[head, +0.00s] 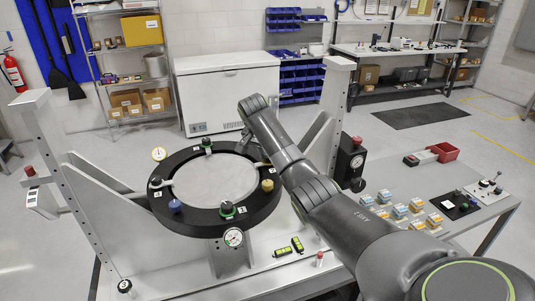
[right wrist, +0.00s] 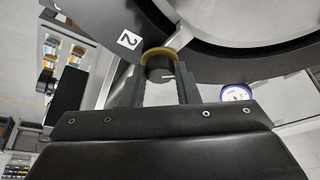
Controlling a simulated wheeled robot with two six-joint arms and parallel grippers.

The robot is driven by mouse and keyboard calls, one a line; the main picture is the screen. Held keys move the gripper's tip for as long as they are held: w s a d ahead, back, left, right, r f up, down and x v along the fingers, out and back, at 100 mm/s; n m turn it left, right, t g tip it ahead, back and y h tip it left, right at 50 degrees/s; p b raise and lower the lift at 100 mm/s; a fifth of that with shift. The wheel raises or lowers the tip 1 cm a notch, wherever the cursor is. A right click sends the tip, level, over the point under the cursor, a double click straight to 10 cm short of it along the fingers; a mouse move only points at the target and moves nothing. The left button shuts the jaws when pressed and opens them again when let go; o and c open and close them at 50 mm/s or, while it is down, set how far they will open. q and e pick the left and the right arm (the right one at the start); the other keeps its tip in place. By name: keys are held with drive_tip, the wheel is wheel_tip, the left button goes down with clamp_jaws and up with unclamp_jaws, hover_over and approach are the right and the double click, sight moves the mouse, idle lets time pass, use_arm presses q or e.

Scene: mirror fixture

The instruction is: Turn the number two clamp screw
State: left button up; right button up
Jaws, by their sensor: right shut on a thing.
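In the right wrist view a round clamp screw (right wrist: 159,54) with a yellow rim and a dark middle sits beside a white label "2" (right wrist: 129,39) on the dark ring. A metal clamp finger rises beside it. My right gripper (right wrist: 160,82) is shut on this screw, one finger on each side. In the head view the black ring (head: 191,223) surrounds a pale round plate (head: 215,181). My left gripper is in neither view.
Grey uprights flank the fixture.

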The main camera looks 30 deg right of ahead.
drive_tip(key=shift+m, duration=0.3)
drive_tip(key=o, duration=1)
drive_tip(key=shift+c, duration=0.2)
